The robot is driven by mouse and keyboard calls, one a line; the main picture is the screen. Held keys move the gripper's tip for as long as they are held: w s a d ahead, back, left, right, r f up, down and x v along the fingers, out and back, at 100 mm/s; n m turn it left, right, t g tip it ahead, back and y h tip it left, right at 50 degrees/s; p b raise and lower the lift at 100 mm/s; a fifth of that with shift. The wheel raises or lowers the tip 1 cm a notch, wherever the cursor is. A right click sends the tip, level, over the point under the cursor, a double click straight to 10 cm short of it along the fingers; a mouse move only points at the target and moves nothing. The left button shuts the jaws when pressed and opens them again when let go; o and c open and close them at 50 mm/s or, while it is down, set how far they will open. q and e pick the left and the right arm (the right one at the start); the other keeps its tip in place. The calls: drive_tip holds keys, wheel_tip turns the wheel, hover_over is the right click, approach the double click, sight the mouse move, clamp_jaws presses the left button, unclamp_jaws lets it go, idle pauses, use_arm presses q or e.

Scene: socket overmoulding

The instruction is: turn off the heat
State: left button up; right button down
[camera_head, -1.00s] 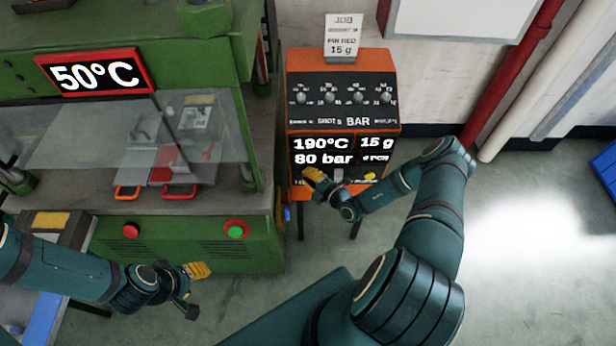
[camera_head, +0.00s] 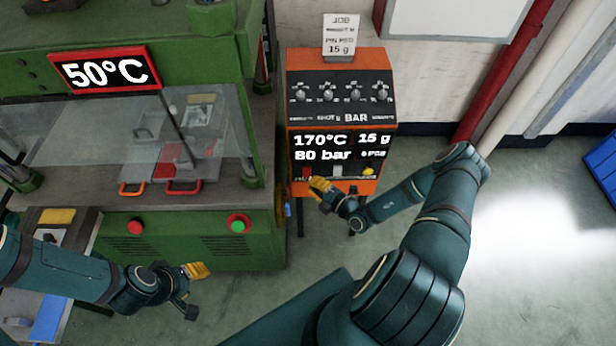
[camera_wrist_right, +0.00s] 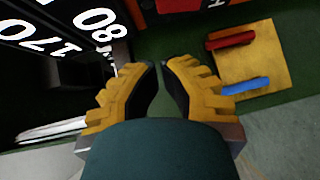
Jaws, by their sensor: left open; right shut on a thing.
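The orange control box (camera_head: 384,100) stands right of the green press, with four knobs and a display reading 170°C, 15 g and 80 bar. Along its lower front are a red switch (camera_head: 306,172), a pale one and a yellow one. In the right wrist view the red part (camera_wrist_right: 180,5) is at the top edge beside a letter H, ahead of the fingertips. My right gripper (camera_head: 318,188) is at the box's lower left, its fingers close together; what is between them cannot be made out. My left gripper (camera_head: 197,288) is open and empty before the press.
The green press (camera_head: 190,250) has a 50°C display (camera_head: 104,70), a clear guard, and red (camera_head: 136,227) and green (camera_head: 238,224) buttons. A yellow plate with red and blue handles (camera_wrist_right: 245,85) is near my right gripper.

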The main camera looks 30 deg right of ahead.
drive_tip(key=v, duration=0.6)
drive_tip(key=shift+s+d, duration=0.25)
drive_tip(key=shift+s, duration=0.1)
drive_tip(key=shift+f, duration=0.15)
